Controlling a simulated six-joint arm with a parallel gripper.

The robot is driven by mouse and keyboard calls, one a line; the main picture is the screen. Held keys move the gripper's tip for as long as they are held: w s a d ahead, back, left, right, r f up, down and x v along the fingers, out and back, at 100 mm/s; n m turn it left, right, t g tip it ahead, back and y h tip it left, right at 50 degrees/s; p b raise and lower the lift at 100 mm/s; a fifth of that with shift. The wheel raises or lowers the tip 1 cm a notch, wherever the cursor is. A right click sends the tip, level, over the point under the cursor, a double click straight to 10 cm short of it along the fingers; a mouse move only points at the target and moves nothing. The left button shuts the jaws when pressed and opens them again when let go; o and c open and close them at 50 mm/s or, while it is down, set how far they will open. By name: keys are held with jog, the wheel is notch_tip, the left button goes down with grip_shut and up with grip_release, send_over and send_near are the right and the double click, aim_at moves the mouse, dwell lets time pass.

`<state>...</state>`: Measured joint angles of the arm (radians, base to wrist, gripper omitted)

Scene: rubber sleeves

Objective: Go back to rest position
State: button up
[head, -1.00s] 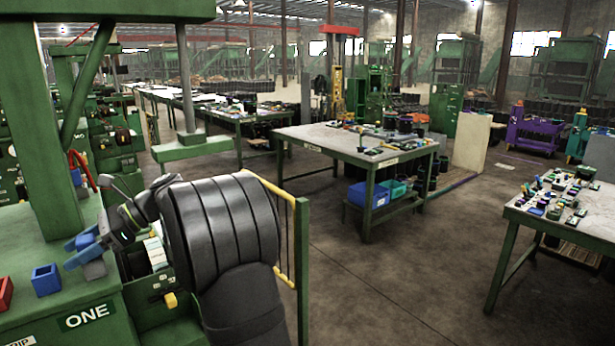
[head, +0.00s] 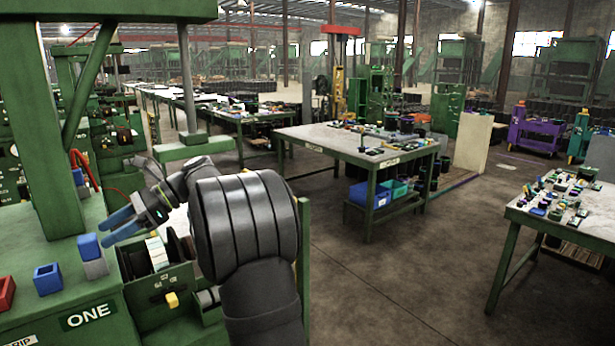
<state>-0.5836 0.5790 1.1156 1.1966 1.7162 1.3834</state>
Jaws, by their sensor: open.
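My gripper (head: 106,228) is at the left of the head view, beside the green machine labelled ONE. Its two blue fingers are apart and nothing shows between them. A blue block (head: 88,246) sits on top of a grey block (head: 95,267) at the machine's edge, just left of and below the fingertips, apart from them as far as I can see. My dark arm hides part of the machine's right side.
A blue open box (head: 47,279) and a red one (head: 6,292) stand on the green machine top (head: 75,299). A green post rises behind them. A grey-topped table (head: 335,140) stands beyond a clear floor, and another table (head: 590,222) is at right.

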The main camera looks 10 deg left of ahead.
aim_at(82, 249)
jog(key=v, duration=1)
jog(key=x, duration=1.7)
notch_tip(82, 249, up, 11)
jog(key=shift+s+r, duration=0.1)
